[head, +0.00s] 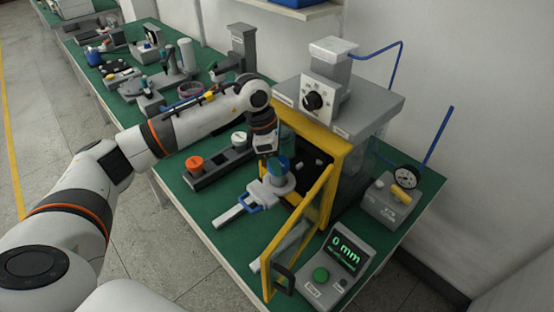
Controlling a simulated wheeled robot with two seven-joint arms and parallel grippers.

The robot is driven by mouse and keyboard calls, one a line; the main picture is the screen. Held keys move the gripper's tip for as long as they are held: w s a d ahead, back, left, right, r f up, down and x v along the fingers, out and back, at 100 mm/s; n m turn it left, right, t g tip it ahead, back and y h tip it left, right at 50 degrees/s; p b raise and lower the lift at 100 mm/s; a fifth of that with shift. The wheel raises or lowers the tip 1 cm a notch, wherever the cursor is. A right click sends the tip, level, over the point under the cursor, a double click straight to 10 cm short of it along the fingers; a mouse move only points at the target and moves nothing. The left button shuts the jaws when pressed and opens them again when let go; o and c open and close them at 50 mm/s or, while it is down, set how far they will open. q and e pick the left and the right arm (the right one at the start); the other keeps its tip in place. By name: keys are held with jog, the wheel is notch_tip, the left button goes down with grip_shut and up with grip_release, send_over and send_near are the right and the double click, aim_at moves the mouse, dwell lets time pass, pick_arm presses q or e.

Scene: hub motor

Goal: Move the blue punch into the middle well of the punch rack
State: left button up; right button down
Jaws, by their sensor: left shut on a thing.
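The blue punch (278,165) is at the mouth of the press, directly above a grey round part on the slide (232,214). Whether it touches that part I cannot tell. My left gripper (270,150) reaches down from above and is shut on the blue punch; the fingers are partly hidden by my wrist. The punch rack (207,179) is a dark grey bar to the left of the gripper. An orange-topped punch (194,163) sits at its near left end and a white-topped punch (239,138) at its far right end. The middle well (218,158) between them looks empty. My right gripper is out of view.
The press (340,118) has a yellow frame, and its yellow door (300,235) stands open toward the front. A display box (335,265) reading 0 mm and a gauge box (393,203) stand to the right. The green table (200,207) is bare left of the slide.

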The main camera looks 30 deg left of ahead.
pick_arm(q)
jog(key=shift+w+r+p, duration=0.1)
jog(key=shift+r+p, duration=0.45)
jog(key=shift+r, duration=0.9)
jog(key=shift+w+d+r+p, duration=0.1)
jog(key=shift+r+p, duration=0.25)
jog(key=shift+r, duration=0.2)
